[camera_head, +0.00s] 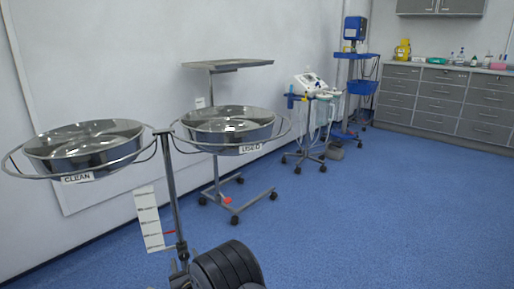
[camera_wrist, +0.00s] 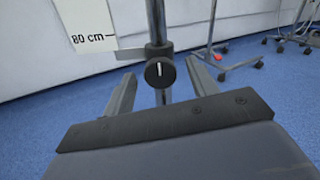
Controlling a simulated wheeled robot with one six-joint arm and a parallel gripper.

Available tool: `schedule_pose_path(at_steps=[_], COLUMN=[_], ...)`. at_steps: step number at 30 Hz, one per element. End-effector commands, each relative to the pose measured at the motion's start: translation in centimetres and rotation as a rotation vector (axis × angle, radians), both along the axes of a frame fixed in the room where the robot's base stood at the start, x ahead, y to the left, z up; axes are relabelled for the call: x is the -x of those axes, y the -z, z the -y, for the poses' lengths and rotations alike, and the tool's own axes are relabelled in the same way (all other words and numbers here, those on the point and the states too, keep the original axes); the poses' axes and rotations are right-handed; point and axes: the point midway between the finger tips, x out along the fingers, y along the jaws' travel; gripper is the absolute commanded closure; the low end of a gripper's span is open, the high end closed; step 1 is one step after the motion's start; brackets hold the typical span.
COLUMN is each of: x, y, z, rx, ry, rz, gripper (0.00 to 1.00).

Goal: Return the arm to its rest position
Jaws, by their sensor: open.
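My gripper (camera_wrist: 160,72) is open in the wrist view, its two grey fingers apart with nothing clamped between them. A round black knob (camera_wrist: 160,73) with a white mark on the stand's pole shows in the gap between the fingers. Neither finger visibly touches it; how far it is from the fingertips I cannot tell. In the head view, a black rounded part of my arm (camera_head: 228,268) shows at the bottom, just right of the basin stand's pole (camera_head: 174,195). My gripper's fingers are not seen there.
The stand carries two steel basins, labelled CLEAN (camera_head: 77,179) and USED (camera_head: 250,149). A white height scale (camera_head: 149,218) hangs beside the pole, with a red pointer (camera_head: 169,232). A wheeled tray stand (camera_head: 228,65) is behind. Blue floor (camera_head: 380,220) is open at the right.

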Motion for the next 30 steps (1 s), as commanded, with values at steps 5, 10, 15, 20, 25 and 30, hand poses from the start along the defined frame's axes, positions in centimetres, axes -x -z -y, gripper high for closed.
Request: schedule_pose_path(at_steps=[5,10,15,20,25,30], x=[-0.4,-0.4,-0.3,0.5,2.6,5.5], y=[-0.1,0.0,0.0,-0.1,-0.2,-0.2], z=[-0.2,-0.2,-0.1,0.2,1.2,2.5], rx=[0.015,0.020,0.018,0.001,0.003,0.003], ry=[0.000,0.000,0.000,0.000,0.000,-0.001], rz=[0.007,0.009,0.008,-0.003,-0.003,-0.004], gripper=[0.45,0.45,0.45,0.45,0.45,0.45])
